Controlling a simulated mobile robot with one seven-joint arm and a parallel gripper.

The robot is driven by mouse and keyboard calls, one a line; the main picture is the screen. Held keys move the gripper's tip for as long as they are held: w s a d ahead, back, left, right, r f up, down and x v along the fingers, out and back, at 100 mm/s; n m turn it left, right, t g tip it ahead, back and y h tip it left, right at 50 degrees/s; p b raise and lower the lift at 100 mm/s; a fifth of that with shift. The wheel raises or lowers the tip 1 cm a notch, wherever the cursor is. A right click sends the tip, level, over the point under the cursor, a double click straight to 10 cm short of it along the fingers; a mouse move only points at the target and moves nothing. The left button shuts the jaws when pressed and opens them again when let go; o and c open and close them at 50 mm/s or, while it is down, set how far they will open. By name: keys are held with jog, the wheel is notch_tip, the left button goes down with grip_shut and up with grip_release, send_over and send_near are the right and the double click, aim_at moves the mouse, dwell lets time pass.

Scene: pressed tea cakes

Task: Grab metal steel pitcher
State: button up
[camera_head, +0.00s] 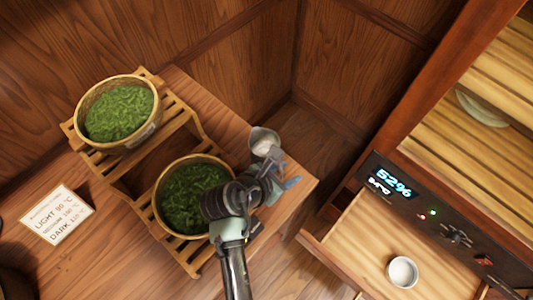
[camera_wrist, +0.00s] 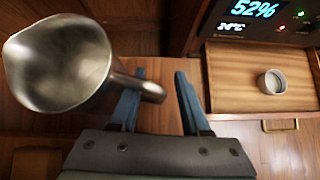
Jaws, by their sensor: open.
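The metal steel pitcher (camera_head: 264,138) stands near the corner of the wooden table, just beyond my gripper (camera_head: 283,178). In the wrist view the pitcher (camera_wrist: 58,68) fills the upper left, its wide mouth towards the camera. Its handle (camera_wrist: 150,91) reaches right, past the left fingertip and into the space between the fingers. My gripper (camera_wrist: 158,100) has blue fingers spread apart and is open. The left finger is partly behind or against the handle; I cannot tell if they touch. My arm hides part of the pitcher's lower side in the head view.
A tiered wooden rack (camera_head: 108,165) holds two baskets of green leaves, the upper basket (camera_head: 118,112) and the lower one (camera_head: 163,222). A sign (camera_head: 57,214) lies left. At right, a cabinet with a display (camera_head: 390,181) has an open drawer (camera_head: 352,238) holding a small white cup (camera_head: 402,271).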

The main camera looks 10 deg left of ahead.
jog(key=shift+w+d+f, duration=0.15)
jog(key=shift+w+f, duration=0.05)
jog(key=shift+f, duration=0.1)
jog(key=shift+c, duration=0.4)
grip_shut()
jog(key=shift+r, duration=0.1)
dwell(0.8)
